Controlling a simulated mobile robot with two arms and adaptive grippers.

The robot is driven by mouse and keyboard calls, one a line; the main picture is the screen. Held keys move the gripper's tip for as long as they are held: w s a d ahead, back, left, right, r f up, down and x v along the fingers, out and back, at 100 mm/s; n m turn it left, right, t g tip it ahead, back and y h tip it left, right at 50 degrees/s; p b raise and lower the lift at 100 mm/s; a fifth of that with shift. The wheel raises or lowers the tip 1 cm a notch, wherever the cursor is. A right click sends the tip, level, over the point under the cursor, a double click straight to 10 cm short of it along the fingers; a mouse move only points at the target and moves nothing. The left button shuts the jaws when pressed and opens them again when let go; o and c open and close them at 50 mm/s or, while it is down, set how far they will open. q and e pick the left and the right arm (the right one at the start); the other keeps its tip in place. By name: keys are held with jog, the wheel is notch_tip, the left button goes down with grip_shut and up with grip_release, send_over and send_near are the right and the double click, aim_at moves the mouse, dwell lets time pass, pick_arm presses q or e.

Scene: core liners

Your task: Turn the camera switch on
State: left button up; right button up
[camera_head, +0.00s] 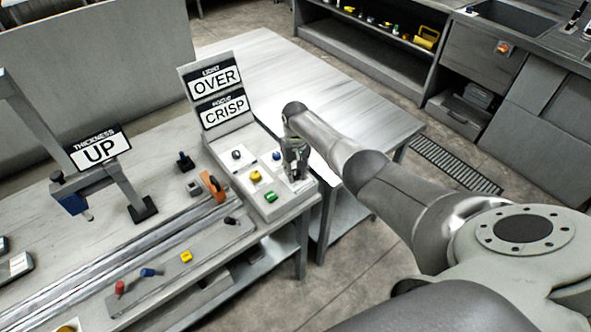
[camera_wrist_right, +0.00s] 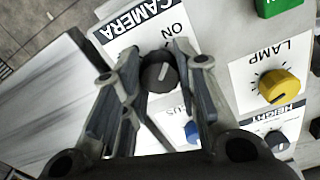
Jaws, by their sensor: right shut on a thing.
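The camera switch is a dark round knob (camera_wrist_right: 158,76) with a white pointer line, on a white plate (camera_wrist_right: 128,42) lettered CAMERA with ON above the knob in the right wrist view. The pointer line slants up and a little right in that view, roughly toward the ON lettering. My right gripper (camera_wrist_right: 156,62) has its fingers on both sides of the knob and is shut on it. In the head view my right gripper (camera_head: 296,168) reaches down to the right end of the control box (camera_head: 284,208) and hides the knob. My left gripper is not in view.
Beside the switch are a yellow LAMP knob (camera_wrist_right: 279,87), a dark HEIGHT knob (camera_wrist_right: 277,141), a blue knob (camera_wrist_right: 192,132) and a green button (camera_head: 271,197). Signs behind read OVER (camera_head: 214,81) and CRISP (camera_head: 223,110). A bare table (camera_head: 262,62) stands behind the box.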

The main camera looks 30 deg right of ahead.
aim_at(295, 171)
jog(key=shift+w+r, duration=0.1)
dwell(0.3)
jog(key=o, duration=1)
notch_tip(295, 171, up, 12)
jog(key=shift+f, duration=0.1)
dwell(0.4)
